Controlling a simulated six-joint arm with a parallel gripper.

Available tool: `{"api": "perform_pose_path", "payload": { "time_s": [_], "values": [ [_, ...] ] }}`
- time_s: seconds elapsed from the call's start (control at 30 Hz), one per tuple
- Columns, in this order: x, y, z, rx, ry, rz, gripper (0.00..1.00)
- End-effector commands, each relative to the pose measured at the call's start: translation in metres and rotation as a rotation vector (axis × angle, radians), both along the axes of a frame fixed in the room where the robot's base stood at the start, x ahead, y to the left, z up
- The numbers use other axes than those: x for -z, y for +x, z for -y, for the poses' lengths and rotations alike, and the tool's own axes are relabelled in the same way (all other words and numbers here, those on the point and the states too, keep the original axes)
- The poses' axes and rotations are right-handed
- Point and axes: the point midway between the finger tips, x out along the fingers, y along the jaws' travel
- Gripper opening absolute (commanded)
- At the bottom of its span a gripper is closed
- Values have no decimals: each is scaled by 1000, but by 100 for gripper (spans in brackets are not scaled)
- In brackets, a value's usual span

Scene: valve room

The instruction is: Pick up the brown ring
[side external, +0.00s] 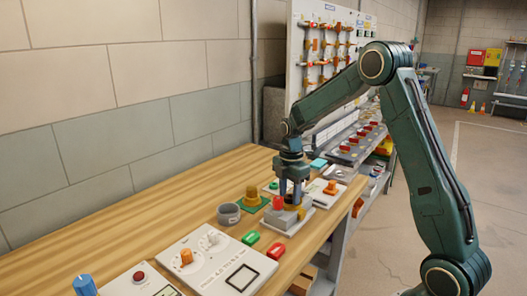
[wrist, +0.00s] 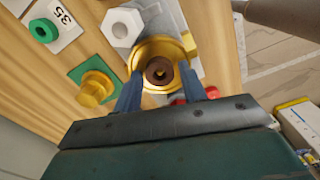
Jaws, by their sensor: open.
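The brown ring (wrist: 159,71) sits in the middle of a round gold dish (wrist: 152,53) in the wrist view, with a small hole at its centre. My gripper (wrist: 162,79) is open, with one blue finger on each side of the ring and over the dish. I cannot tell whether the fingers touch the dish. In the side view my gripper (side external: 292,201) points down over the grey fixture (side external: 284,218) on the bench. The brown ring cannot be made out there.
A gold knob (wrist: 95,87) on a green square and a white hex nut (wrist: 122,26) stand close by. The bench's far-left stretch is clear.

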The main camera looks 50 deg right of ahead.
Motion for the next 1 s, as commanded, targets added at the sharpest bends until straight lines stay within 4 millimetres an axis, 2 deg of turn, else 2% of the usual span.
{"api": "perform_pose_path", "payload": {
  "time_s": [0.17, 0.3, 0.33, 0.77, 1.0],
  "values": [
    [0, 0, 0, 0, 0, 0, 40],
    [0, 0, 0, 0, 0, 0, 12],
    [0, 0, 0, 0, 0, 0, 9],
    [-5, 0, 0, 0, 0, 0, 9],
    [-28, 1, 0, 0, -2, 4, 9]
  ]
}}
